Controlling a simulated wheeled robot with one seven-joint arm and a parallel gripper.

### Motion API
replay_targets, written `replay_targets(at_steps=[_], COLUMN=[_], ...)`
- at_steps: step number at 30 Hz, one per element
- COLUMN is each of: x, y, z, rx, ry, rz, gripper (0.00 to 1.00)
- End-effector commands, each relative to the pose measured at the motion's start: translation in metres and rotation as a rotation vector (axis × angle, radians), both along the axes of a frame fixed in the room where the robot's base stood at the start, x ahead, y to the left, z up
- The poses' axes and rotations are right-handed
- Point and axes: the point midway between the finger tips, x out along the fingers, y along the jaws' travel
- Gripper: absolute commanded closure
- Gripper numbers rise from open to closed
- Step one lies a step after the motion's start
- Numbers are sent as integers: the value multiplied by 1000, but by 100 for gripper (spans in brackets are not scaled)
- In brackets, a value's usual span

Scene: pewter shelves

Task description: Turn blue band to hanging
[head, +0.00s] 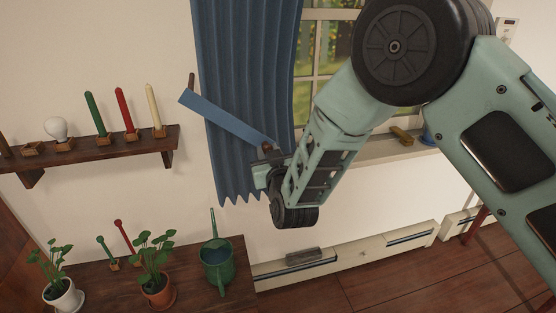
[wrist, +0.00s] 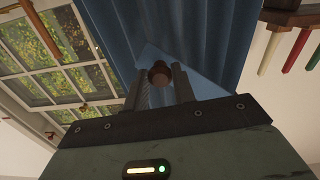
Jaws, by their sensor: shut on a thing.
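The blue band (head: 222,116) is a flat strip in front of the curtain in the head view. It slants from upper left down to my gripper (head: 266,158) at lower right and is not hanging straight. A small brown knob is at its lower right end. In the wrist view the brown knob (wrist: 160,73) sits between the fingers of my gripper (wrist: 161,88), with the paler blue band (wrist: 204,86) behind it. My gripper is shut on this end of the band. The exact grip contact is partly hidden.
The blue curtain (head: 247,60) hangs beside the window (head: 318,55), close behind my gripper. A wall shelf (head: 90,148) with candles and a bulb is at left. Below stand potted plants (head: 157,285) and a green watering can (head: 216,262). A baseboard heater (head: 350,257) runs low along the wall.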

Motion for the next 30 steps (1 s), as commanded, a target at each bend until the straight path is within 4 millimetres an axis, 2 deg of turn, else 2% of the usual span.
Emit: replay_targets(at_steps=[1,12,21,30], x=[-2,-18,-34,-45], y=[6,61,113,151], z=[-19,-64,-82,-85], rx=[36,350,605,775], ry=[13,103,177,229], rz=[1,2,2,1], gripper=[100,100,100,100])
